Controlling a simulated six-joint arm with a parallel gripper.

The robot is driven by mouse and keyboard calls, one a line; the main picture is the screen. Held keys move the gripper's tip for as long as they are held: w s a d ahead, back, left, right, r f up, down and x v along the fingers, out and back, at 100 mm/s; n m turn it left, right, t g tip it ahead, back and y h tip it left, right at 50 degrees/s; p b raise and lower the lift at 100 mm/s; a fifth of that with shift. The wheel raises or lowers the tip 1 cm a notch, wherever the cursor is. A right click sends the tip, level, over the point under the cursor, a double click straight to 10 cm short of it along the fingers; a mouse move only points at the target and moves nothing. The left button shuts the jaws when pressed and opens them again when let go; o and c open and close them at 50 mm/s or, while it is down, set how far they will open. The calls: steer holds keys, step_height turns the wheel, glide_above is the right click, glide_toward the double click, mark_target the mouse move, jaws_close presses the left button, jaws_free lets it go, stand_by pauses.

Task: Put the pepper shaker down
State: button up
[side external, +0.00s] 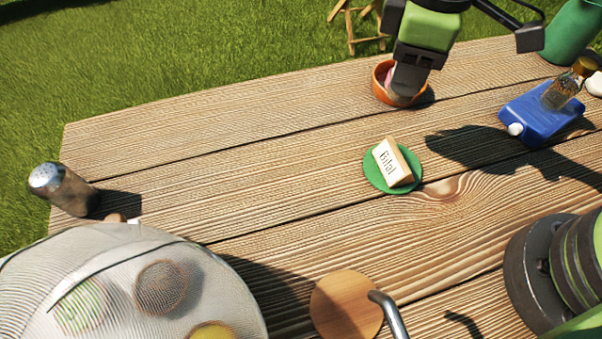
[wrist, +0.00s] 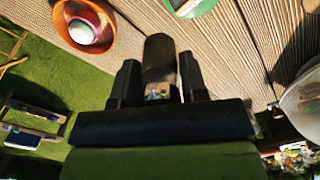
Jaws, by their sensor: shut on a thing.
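My gripper (side external: 409,76) is over the far side of the table, in front of the orange bowl as the side view sees it. In the wrist view my gripper (wrist: 160,84) is shut on a dark cylinder, the pepper shaker (wrist: 160,58). It sits between the two fingers and extends past their tips. A shiny patch shows at its near end. In the side view the fingers hide most of it, and I cannot tell whether it touches the table. The bowl (wrist: 100,38) is to the left of the shaker in the wrist view, with a pinkish thing inside.
A metal-topped shaker (side external: 62,188) stands at the table's left edge. A green disc (side external: 374,177) bears a lettered block (side external: 392,162). A blue container (side external: 541,116) and bottle (side external: 562,91) are at right. A mesh cover (side external: 120,300) and round wooden board (side external: 345,306) are nearer. Bare planks lie between.

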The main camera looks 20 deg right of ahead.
steer(key=s+a+n, duration=0.2)
steer(key=s+a, duration=0.1)
steer(key=a, duration=0.5)
steer(key=s+a+n, duration=0.2)
steer(key=a, duration=0.6)
steer(key=shift+n, duration=0.3)
steer(key=f, duration=0.3)
steer(key=a+f, duration=0.1)
steer(key=f, duration=0.1)
steer(key=shift+s+f, duration=0.35)
steer(key=shift+s, duration=0.05)
steer(key=shift+f, duration=2.05)
steer(key=o, duration=1)
steer(key=shift+f, duration=0.15)
step_height(320, 180, up, 12)
steer(key=shift+r, duration=0.2)
